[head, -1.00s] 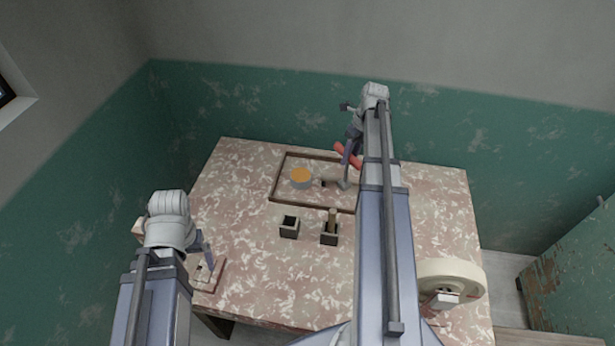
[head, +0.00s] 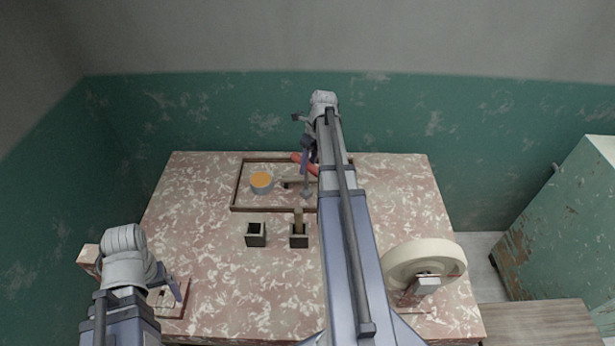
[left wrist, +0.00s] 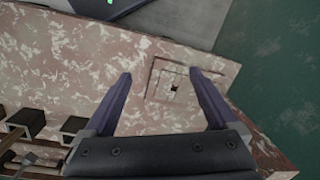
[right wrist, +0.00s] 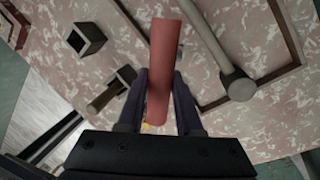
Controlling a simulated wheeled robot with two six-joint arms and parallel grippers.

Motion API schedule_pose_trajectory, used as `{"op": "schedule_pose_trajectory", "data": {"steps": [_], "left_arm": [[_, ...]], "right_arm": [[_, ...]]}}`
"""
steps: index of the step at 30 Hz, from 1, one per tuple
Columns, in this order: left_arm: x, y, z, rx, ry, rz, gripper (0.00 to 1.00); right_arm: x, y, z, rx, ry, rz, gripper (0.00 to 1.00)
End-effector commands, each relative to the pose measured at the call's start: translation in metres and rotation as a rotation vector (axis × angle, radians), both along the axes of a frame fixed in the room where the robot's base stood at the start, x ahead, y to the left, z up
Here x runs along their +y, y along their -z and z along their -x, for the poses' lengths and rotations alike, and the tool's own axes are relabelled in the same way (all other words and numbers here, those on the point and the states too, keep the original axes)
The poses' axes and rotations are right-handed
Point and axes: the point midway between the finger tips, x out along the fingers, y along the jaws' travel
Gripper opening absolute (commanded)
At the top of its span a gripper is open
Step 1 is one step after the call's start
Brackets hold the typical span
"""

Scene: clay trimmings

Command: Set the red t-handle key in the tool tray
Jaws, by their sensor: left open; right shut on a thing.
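The red t-handle key (head: 300,159) is held by its red handle in my right gripper (head: 308,164), over the right part of the tool tray (head: 236,186). The tray is a dark-rimmed rectangle at the back of the table. In the right wrist view the red handle (right wrist: 163,70) stands between the closed fingers (right wrist: 160,92). The key's shaft is not clear there, and I cannot tell whether it touches the tray. My left gripper (head: 168,284) is open and empty over the table's front left; it also shows in the left wrist view (left wrist: 160,80).
An orange-topped tin (head: 262,183) is in the tray's left part. Two dark square holders (head: 256,240) (head: 299,241) stand in front, the right one with a stick. A square plate (left wrist: 174,88) lies below my left gripper. A cream wheel (head: 425,258) stands front right.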

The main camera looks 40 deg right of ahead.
Motion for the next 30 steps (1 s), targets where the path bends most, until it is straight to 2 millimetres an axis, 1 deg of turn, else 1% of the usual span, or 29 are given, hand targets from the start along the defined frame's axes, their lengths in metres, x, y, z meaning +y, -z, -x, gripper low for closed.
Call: {"op": "schedule_pose_trajectory", "data": {"steps": [2,10,12,19,23,24,30], "left_arm": [[0.0,0.005,0.0,0.0,0.0,0.0,0.93],[0.0,0.037,0.0,0.0,0.0,0.0,0.93],[0.0,0.039,0.0,0.0,0.0,0.0,0.93],[0.0,0.036,0.0,0.0,0.0,0.0,0.93],[0.0,0.04,0.0,0.0,0.0,0.0,0.93],[0.0,0.04,0.0,0.0,0.0,0.0,0.93],[0.0,0.039,0.0,0.0,0.0,0.0,0.93]], "right_arm": [[0.0,0.005,0.0,0.0,0.0,0.0,0.0],[0.0,0.037,0.0,0.0,0.0,0.0,0.0],[0.0,0.039,0.0,0.0,0.0,0.0,0.0],[0.0,0.036,0.0,0.0,0.0,0.0,0.0],[0.0,0.04,0.0,0.0,0.0,0.0,0.0],[0.0,0.04,0.0,0.0,0.0,0.0,0.35],[0.0,0.039,0.0,0.0,0.0,0.0,0.58]]}}
